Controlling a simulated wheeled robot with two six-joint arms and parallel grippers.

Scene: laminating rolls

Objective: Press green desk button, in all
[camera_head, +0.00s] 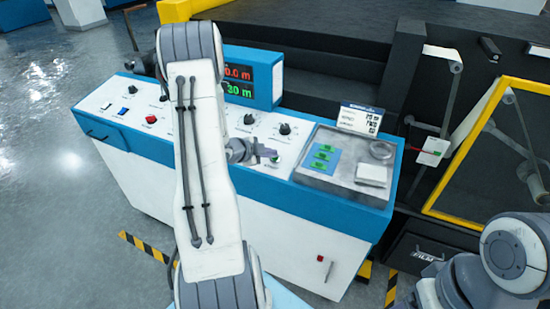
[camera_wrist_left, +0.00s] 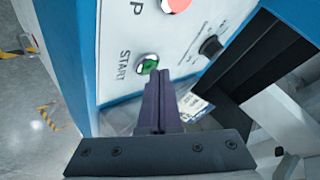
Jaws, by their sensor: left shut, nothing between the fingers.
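The green desk button (camera_head: 276,159) sits on the white sloped panel of the blue and white console. In the left wrist view the green button (camera_wrist_left: 147,65) has a silver ring and the word START beside it. My left gripper (camera_head: 270,153) is shut and empty, its purple-grey fingers pointing at the button. In the left wrist view the shut fingertips (camera_wrist_left: 159,76) appear just below and right of the button. I cannot tell whether they touch it. My right gripper is out of view; only part of my right arm shows at lower right.
A red button (camera_wrist_left: 175,5) and a black knob (camera_wrist_left: 211,46) are near the green one. A grey tray (camera_head: 345,185) with green labels and a white pad lies at the console's right end. A display (camera_head: 250,77) stands behind. A yellow-framed door (camera_head: 500,150) is at right.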

